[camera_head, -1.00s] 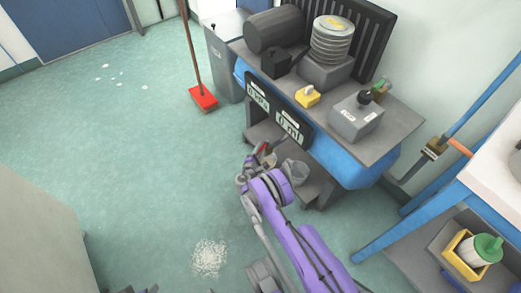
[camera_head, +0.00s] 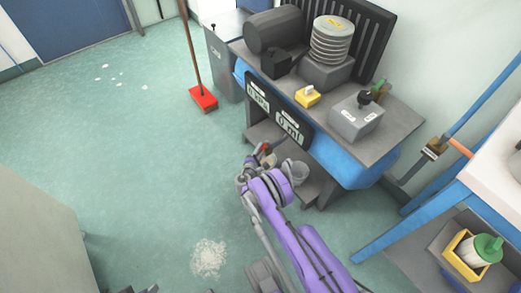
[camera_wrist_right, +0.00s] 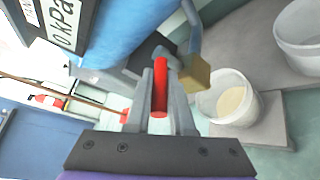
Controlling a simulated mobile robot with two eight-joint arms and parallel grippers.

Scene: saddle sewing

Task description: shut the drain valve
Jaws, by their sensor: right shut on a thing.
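The drain valve has a red lever (camera_wrist_right: 159,86) and a brass-coloured body (camera_wrist_right: 196,73) on a grey-blue pipe under the blue tank (camera_wrist_right: 128,38). In the right wrist view my right gripper (camera_wrist_right: 160,112) is shut on the red lever, with a finger on each side of it. In the head view the lever (camera_head: 264,147) is a small red spot at the tip of my purple right arm, and the valve body is mostly hidden there. My left gripper is in neither view.
A pale bucket (camera_wrist_right: 229,98) with cream-coloured contents stands close to the valve, and another pale container (camera_wrist_right: 298,38) is beyond it. Display panels (camera_head: 290,126) hang on the bench front. Open floor lies left of my arm.

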